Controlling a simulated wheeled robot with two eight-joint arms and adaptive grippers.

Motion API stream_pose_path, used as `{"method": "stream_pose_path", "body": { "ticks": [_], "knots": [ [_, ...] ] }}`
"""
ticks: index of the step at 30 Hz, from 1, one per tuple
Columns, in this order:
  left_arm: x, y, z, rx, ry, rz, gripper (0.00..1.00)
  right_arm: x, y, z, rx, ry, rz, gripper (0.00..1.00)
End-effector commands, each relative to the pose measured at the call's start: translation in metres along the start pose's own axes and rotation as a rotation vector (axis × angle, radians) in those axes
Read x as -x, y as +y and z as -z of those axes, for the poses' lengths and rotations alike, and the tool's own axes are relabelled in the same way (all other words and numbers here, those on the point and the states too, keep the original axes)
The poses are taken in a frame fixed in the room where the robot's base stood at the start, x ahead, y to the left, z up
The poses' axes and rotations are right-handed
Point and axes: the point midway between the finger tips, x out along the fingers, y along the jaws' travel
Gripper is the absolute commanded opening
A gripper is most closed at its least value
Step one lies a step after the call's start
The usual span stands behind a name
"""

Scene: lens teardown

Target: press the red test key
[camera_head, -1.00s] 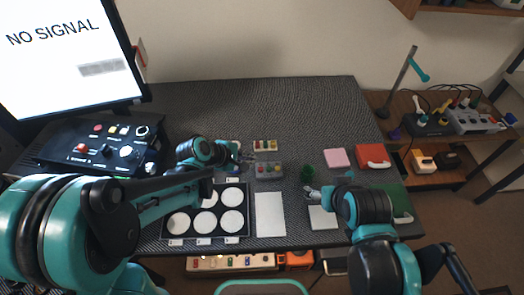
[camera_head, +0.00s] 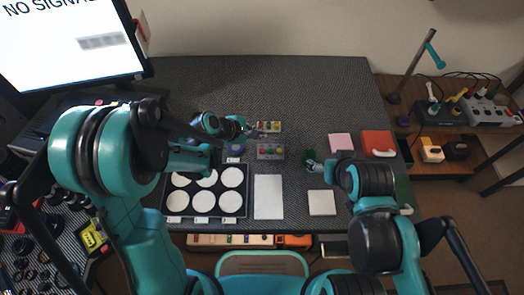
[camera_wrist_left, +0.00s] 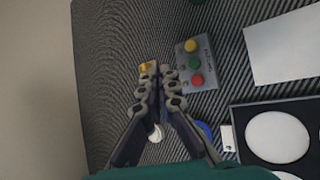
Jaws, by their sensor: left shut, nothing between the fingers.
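A grey key box (camera_head: 270,153) lies on the dark mat. In the left wrist view the grey key box (camera_wrist_left: 208,69) shows yellow, green and red round keys in a row. The red key (camera_wrist_left: 197,80) is at the end nearer my wrist. My left gripper (camera_head: 256,130) is shut and empty, beyond and left of the box. In the wrist view its fingertips (camera_wrist_left: 154,69) are beside the box, with no contact on the red key visible. My right gripper (camera_head: 313,167) is near a small dark green object (camera_head: 310,156); its fingers are too small to read.
A black tray with white discs (camera_head: 247,200) and a white sheet (camera_head: 268,197) lie in front. The mat behind is clear.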

Motion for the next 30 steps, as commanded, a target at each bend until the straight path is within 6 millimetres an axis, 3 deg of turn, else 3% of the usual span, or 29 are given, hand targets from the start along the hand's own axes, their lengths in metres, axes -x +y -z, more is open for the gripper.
{"method": "stream_pose_path", "body": {
  "ticks": [15,30],
  "knots": [
    [-0.05,-0.037,0.036,0.0,0.0,0.0,0.0,-0.048,0.0,-0.034,0.0,0.0,0.0,0.74],
    [-0.052,-0.038,0.038,0.0,0.0,0.0,0.0,-0.05,0.0,-0.036,0.0,0.0,0.0,0.74]
  ]
}}
